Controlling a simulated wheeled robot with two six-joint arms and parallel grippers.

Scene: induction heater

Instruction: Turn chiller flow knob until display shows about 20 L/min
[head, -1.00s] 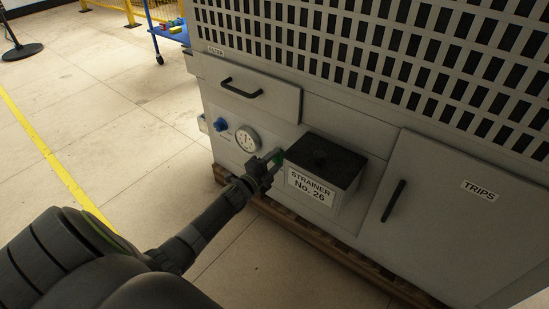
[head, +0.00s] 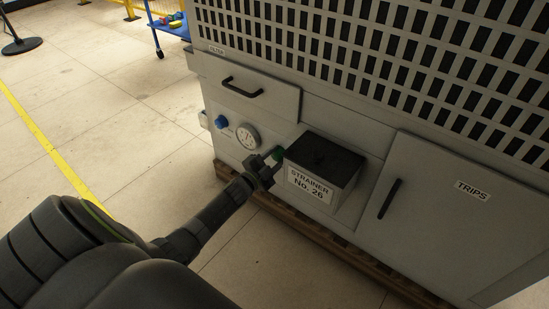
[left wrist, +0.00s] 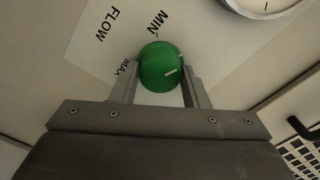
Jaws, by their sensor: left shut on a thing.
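The green flow knob (left wrist: 160,66) sits on a white label with the words FLOW, MIN and MAX in the left wrist view. My left gripper (left wrist: 160,88) is shut on the knob, one finger on each side. In the head view my left gripper (head: 272,160) reaches the panel, and a bit of green knob (head: 278,153) shows beside the strainer box. A round white dial gauge (head: 246,136) is above and left of the knob; its reading is too small to tell. My right gripper is not in view.
A strainer box (head: 322,165) with a black top juts out just right of the knob. A drawer with a black handle (head: 242,88) is above.

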